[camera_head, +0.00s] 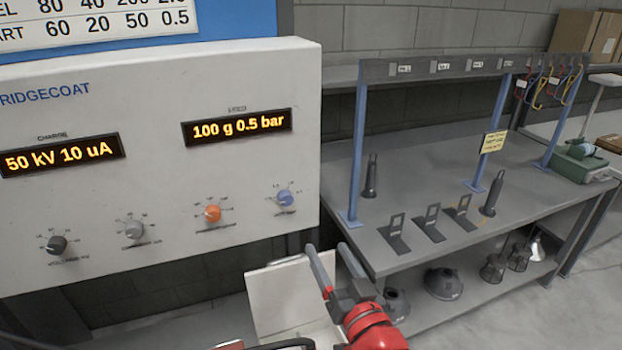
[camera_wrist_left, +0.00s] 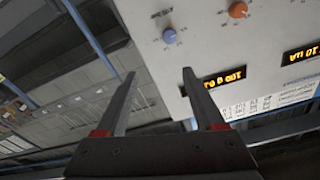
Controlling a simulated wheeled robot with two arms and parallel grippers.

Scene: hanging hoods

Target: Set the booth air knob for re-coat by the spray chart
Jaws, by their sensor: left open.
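The white control panel (camera_head: 150,190) carries a black knob (camera_head: 57,245), a grey knob (camera_head: 134,230), an orange knob (camera_head: 212,213) and a blue knob (camera_head: 285,197). Their labels are too small to read. The left display (camera_head: 62,155) reads 50 kV 10 uA; the right display (camera_head: 238,127) reads 100 g 0.5 bar. My left gripper (camera_head: 328,249) is open and empty, below and right of the blue knob, which also shows in the left wrist view (camera_wrist_left: 169,36).
A grey workbench (camera_head: 420,160) with posts and stands is right of the panel; hoods (camera_head: 443,284) sit on its lower shelf. A pale board (camera_head: 285,300) stands below the panel, near my left gripper. The space before the panel's knobs looks clear.

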